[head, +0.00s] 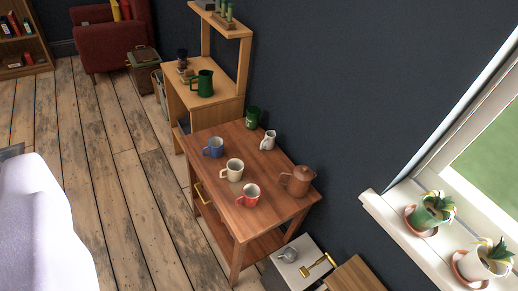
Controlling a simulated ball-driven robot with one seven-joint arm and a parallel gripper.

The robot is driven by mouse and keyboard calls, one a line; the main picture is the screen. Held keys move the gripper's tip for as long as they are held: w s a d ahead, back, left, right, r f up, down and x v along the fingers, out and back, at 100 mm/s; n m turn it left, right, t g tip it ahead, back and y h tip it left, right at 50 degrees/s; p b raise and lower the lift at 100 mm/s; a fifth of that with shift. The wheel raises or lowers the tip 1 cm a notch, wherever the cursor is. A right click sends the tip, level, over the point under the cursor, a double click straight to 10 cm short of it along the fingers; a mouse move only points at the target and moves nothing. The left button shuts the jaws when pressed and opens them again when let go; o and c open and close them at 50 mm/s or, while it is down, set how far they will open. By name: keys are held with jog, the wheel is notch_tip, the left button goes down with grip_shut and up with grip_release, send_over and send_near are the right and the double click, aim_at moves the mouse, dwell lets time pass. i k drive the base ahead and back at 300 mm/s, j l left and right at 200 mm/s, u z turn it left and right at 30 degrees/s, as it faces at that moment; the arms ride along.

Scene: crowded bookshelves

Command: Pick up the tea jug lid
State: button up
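A brown tea jug (297,182) stands upright at the right end of a wooden table. Its lid (301,169) appears to sit on top of the jug, in the same brown, small in the picture. The jug's handle seems to point left. My gripper is not in view, so I cannot see whether it is open or shut. Nothing covers the top of the jug from this viewpoint.
On the table (222,194) stand blue (213,147), cream (232,170) and red (249,195) mugs, a white creamer (268,140) and a green container (252,117). A dark wall is behind; a sill with potted plants (431,211) is right. Wooden floor (130,190) is open left.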

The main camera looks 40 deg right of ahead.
aim_at(303, 173)
jog(key=i+j+z, duration=0.1)
jog(key=i, duration=0.4)
jog(key=i+j+z, duration=0.1)
jog(key=i+j, duration=0.15)
jog(key=i, duration=0.2)
jog(key=i+j+z, duration=0.15)
jog(key=z, duration=0.35)
jog(key=i+j+z, duration=0.3)
jog(key=z, duration=0.2)
jog(key=i+j+z, duration=0.15)
jog(key=j+z, duration=0.2)
jog(key=z, duration=0.15)
jog(key=i+j+z, duration=0.15)
jog(key=z, duration=0.3)
jog(key=i+j+z, duration=0.25)
jog(key=z, duration=0.25)
jog(key=i+j+z, duration=0.3)
jog(key=z, duration=0.15)
